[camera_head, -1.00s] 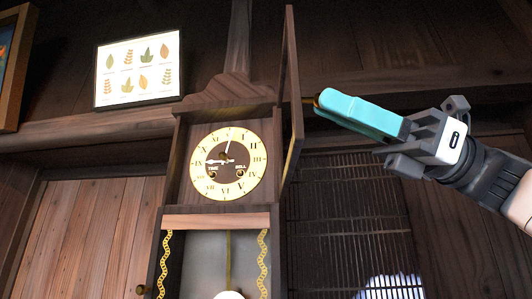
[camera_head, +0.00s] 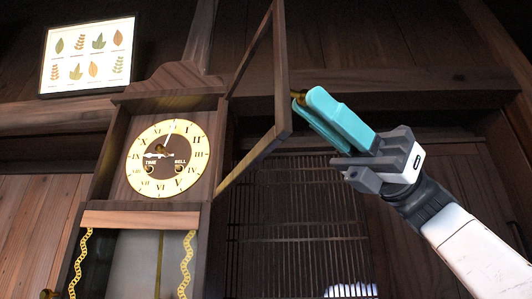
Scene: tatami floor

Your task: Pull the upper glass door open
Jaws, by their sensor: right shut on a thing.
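The upper glass door (camera_head: 283,75) of the wooden wall clock stands swung open to the right of the clock face (camera_head: 167,160), its dark frame seen at a slant. My right gripper (camera_head: 302,100) comes in from the right with teal fingers. Its fingertips are shut on a small brass knob (camera_head: 297,96) at the door's free edge, mostly hidden by the fingers. The clock case (camera_head: 112,145) is open at the dial, which shows Roman numerals. My left gripper is not in view.
The lower clock compartment (camera_head: 135,260) has gold zigzag trim and a pendulum rod. A framed leaf picture (camera_head: 88,55) hangs at upper left. A dark slatted panel (camera_head: 295,220) stands behind the door and my right arm.

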